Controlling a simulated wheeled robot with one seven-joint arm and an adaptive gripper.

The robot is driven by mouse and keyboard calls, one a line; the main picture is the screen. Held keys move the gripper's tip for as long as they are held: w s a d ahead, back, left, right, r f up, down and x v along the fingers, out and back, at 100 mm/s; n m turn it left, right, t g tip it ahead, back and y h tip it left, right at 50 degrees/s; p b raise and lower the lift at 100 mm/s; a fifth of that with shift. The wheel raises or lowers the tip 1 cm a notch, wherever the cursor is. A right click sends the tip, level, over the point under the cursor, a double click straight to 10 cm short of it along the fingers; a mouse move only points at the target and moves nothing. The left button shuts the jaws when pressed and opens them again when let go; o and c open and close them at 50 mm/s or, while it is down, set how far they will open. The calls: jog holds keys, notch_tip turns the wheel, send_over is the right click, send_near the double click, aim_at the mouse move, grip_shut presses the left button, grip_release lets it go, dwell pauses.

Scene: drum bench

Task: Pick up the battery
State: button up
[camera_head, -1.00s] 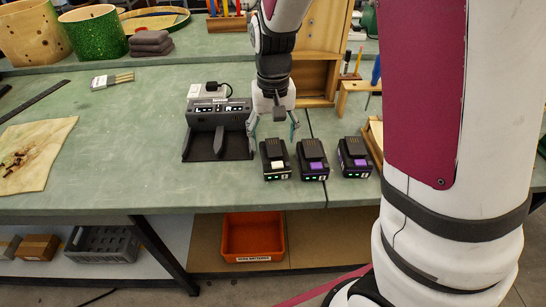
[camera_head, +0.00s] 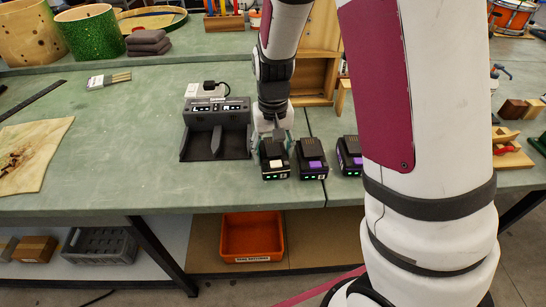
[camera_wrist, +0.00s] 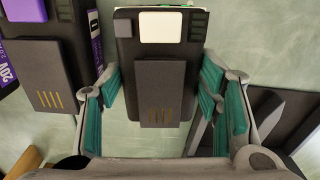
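Three black batteries stand in a row on the green bench. The left one, a battery with a white label (camera_head: 275,165), is under my gripper (camera_head: 274,139). In the wrist view this battery (camera_wrist: 160,90) lies between the two teal-padded fingers of my gripper (camera_wrist: 160,84). The fingers are open, with a visible gap on each side of it. The middle battery has a purple label (camera_head: 312,162) and shows at the left of the wrist view (camera_wrist: 40,75). The right purple-labelled battery (camera_head: 348,158) is partly hidden by my arm.
A dark charger (camera_head: 216,130) stands close on the left of the white-labelled battery, with a white plug unit behind it. An orange bin (camera_head: 252,238) is on the shelf below. The bench between cloth and charger is clear.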

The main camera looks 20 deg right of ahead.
jog(key=shift+c, duration=1.2)
jog(key=shift+r, duration=0.1)
